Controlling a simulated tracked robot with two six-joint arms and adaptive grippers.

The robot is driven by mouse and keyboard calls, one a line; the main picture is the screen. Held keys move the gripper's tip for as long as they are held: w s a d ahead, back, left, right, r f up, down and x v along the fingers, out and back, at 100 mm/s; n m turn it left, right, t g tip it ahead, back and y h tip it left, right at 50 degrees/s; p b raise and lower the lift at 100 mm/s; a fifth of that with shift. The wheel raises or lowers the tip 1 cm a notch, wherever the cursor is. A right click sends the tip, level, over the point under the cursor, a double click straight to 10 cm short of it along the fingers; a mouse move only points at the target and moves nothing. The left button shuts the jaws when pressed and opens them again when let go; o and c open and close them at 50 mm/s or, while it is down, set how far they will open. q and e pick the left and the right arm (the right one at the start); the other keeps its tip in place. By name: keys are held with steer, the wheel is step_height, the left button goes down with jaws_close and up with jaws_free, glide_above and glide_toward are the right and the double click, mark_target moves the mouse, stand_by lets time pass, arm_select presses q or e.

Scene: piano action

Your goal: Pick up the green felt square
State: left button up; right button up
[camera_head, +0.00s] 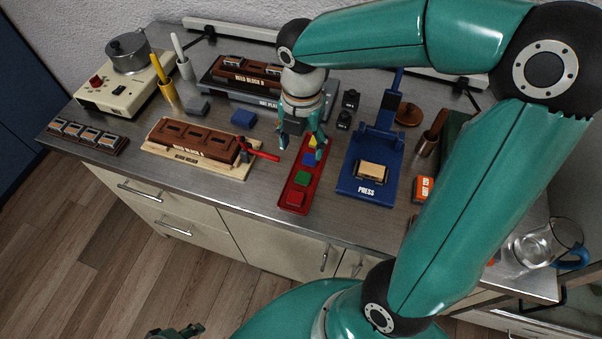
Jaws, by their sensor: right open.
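The green felt square (303,178) lies in a long narrow red tray (283,196), between a red square (296,198) nearer the front edge and a blue square (309,159) farther back. A yellow piece (313,142) shows at the tray's far end, partly hidden by my gripper. My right gripper (302,149) points down over the far part of the tray, open, behind the green square and apart from it. My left gripper (176,333) shows only in part at the bottom edge, away from the bench; its jaw state is unclear.
A blue press (360,188) stands right of the tray. A brown block on a wooden base (192,166) with a red-handled clamp (262,155) stands to the left. A dark hot plate (230,95) is behind. The bench front before the tray is clear.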

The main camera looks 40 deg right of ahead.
mark_target(302, 177)
step_height(302, 177, down, 12)
steer(key=shift+r, duration=0.15)
stand_by(0.4)
steer(key=shift+c, duration=0.2)
steer(key=shift+c, duration=1.3)
steer(key=o, duration=0.3)
steer(key=shift+r, duration=0.1)
